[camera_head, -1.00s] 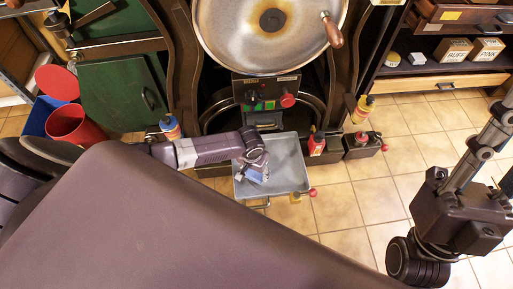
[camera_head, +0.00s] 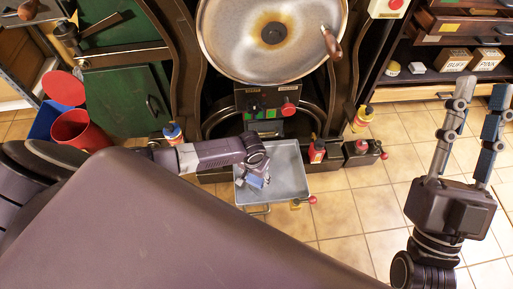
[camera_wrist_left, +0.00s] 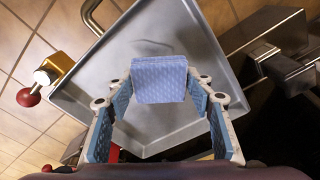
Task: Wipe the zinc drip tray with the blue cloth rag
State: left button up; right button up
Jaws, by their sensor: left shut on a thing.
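The zinc drip tray (camera_head: 290,172) is a shallow grey tray below the machine in the head view. It fills much of the left wrist view (camera_wrist_left: 210,48). My left gripper (camera_head: 256,184) is over the left part of the tray. It is shut on the blue cloth rag (camera_wrist_left: 160,80), which sits between its fingers as a folded, light-blue textured pad. Whether the rag touches the tray floor I cannot tell. My right gripper (camera_head: 472,120) is at the right of the head view, its two fingers apart and empty, over the tiled floor.
A large round metal pan (camera_head: 300,55) stands above a control box with a red knob (camera_head: 289,109). Small bottles (camera_head: 317,150) and a red-knobbed block (camera_head: 362,150) flank the tray's right. A red bucket (camera_head: 78,130) stands left.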

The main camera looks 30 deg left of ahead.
pick_arm(q)
jog(key=shift+r+p, duration=0.5)
jog(key=shift+p, duration=0.05)
jog(key=shift+r+p, duration=0.45)
jog(key=shift+p, duration=0.05)
jog(key=shift+r+p, duration=0.45)
jog(key=shift+p, duration=0.05)
jog(key=shift+r+p, duration=0.35)
jog(key=shift+p, duration=0.05)
pick_arm(e)
jog(key=w+d+f+g+h, duration=0.1)
jog(key=w+f+g, duration=0.1)
jog(key=f+g, duration=0.3)
jog(key=w+d+f+g+h, duration=0.1)
jog(key=f+g, duration=0.4)
jog(key=f, duration=0.9)
jog(key=shift+w+d+f+g+h, duration=0.15)
jog(key=shift+w+f+g+h, duration=0.15)
jog(key=shift+w+h, duration=0.45)
